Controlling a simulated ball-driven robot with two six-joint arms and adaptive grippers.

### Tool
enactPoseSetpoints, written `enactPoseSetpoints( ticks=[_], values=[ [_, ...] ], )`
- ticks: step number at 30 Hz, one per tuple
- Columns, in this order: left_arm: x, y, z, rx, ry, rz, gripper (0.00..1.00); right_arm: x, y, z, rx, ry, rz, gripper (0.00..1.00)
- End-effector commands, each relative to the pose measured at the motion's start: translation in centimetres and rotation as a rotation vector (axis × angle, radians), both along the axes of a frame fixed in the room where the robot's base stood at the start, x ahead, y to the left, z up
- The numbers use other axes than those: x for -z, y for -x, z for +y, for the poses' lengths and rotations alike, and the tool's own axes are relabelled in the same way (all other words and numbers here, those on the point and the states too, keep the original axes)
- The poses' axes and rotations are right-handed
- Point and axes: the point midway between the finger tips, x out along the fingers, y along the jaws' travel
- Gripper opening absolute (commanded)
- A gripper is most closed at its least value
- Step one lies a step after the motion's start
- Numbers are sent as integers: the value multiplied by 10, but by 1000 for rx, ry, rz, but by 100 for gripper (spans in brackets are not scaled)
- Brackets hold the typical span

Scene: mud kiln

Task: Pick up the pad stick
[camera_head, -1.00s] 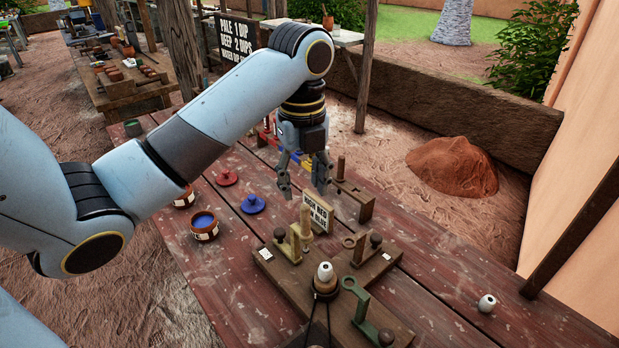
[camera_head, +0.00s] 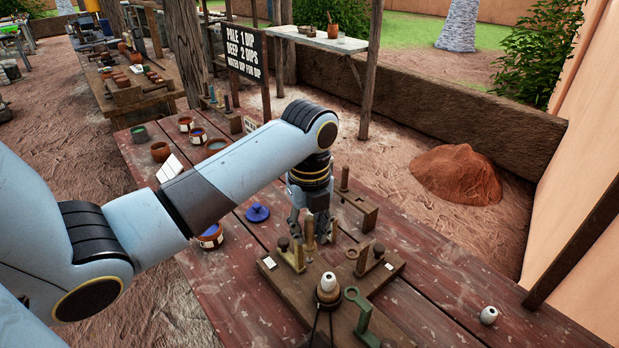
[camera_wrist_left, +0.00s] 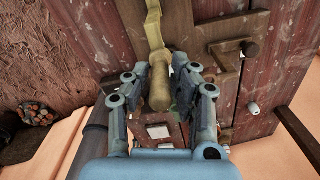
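The pad stick (camera_head: 309,236), a short pale wooden handle, stands upright at the brass-coloured holder (camera_head: 298,258) on the wooden cross-shaped stand (camera_head: 282,282). My left gripper (camera_head: 311,228) is low over the stand, pointing down at the handle. In the left wrist view the handle (camera_wrist_left: 160,85) lies between the two spread fingers (camera_wrist_left: 160,77), with the brass holder (camera_wrist_left: 153,28) beyond it. The fingers look open, and I see no clear contact with the handle. The gripper partly hides what is behind the stick. My right gripper is in neither view.
A white bead (camera_head: 328,281) sits on the stand's middle post, by a green ring arm (camera_head: 361,316). Another bead (camera_head: 489,315) lies at the right. A blue lid (camera_head: 257,213) and a blue paint pot (camera_head: 210,236) are left of the gripper. The table's right side is mostly clear.

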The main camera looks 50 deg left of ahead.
Motion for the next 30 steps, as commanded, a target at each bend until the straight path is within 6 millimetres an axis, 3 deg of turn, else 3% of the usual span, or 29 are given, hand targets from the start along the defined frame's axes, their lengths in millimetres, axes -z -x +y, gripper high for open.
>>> enactPoseSetpoints(
  ticks=[1,5,14,20,24,30],
  values=[
    [0,0,0,0,0,0,16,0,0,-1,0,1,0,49],
    [0,0,0,0,0,0,0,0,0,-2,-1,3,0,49],
    [-5,0,0,0,-1,0,0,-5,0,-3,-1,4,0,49],
    [-31,0,0,-1,0,0,0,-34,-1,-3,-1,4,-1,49],
    [-61,-1,1,0,-3,-4,0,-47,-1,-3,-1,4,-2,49],
    [-90,-1,1,-1,-1,-4,0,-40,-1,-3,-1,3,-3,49]
  ],
)
